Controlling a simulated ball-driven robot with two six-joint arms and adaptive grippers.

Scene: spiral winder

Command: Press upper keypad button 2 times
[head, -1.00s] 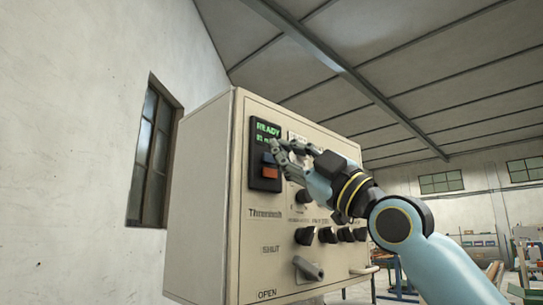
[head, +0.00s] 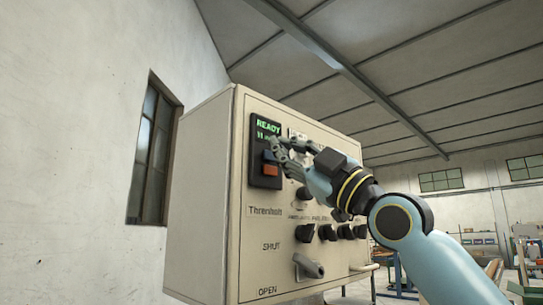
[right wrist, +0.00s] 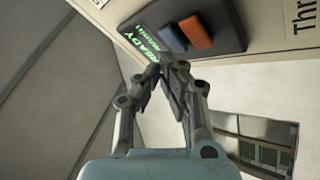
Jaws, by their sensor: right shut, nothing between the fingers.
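The keypad (head: 258,180) is a black panel on the front of a beige control box. It carries a green lit display (head: 267,127) reading READY, with a smaller second line partly covered. Below the display are a blue upper button (head: 267,157) and an orange lower button (head: 270,170). Both buttons also show in the right wrist view, the blue one (right wrist: 172,38) nearer the fingertips. My right gripper (head: 277,146) is shut and empty, its tips by the display's lower edge and the blue button. I cannot tell whether they touch. My left gripper is out of view.
The beige control box (head: 205,200) has several black knobs (head: 326,233) and a grey lever (head: 308,267) between SHUT and OPEN labels. A wall with a window (head: 155,150) stands to the left. Workshop benches are at the far right.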

